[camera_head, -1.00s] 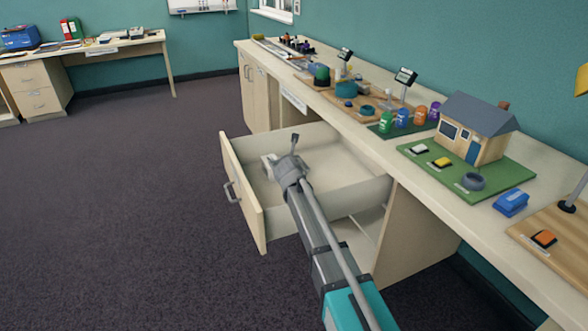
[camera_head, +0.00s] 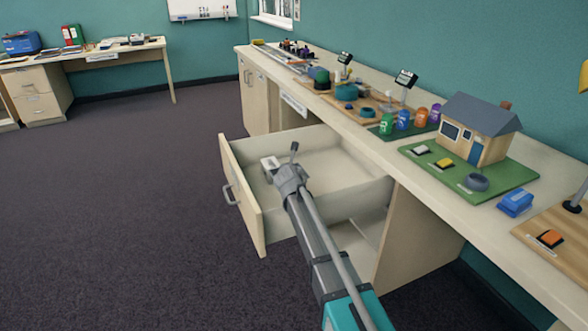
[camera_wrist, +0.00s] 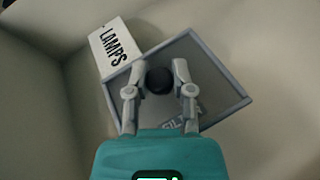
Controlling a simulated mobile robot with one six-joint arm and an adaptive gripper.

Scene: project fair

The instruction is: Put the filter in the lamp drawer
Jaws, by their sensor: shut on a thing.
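The lamp drawer (camera_head: 245,205) is pulled open under the long counter. My gripper (camera_wrist: 158,70) is inside the drawer, and its two fingers are shut on the dark round knob of the filter. The filter (camera_wrist: 215,84) is a flat grey square with a raised rim and lettering, and it sits turned in the wrist view. Its upper left edge overlaps the white box marked LAMPS (camera_wrist: 113,48). Whether the filter touches the drawer floor or the box I cannot tell. In the head view my wrist hides the filter.
The white box also shows in the head view (camera_head: 268,163) near the drawer front. The drawer's right part is bare. The counter above holds a model house (camera_head: 480,130), a blue stapler-like object (camera_head: 515,203) and several coloured jars. The floor at left is clear.

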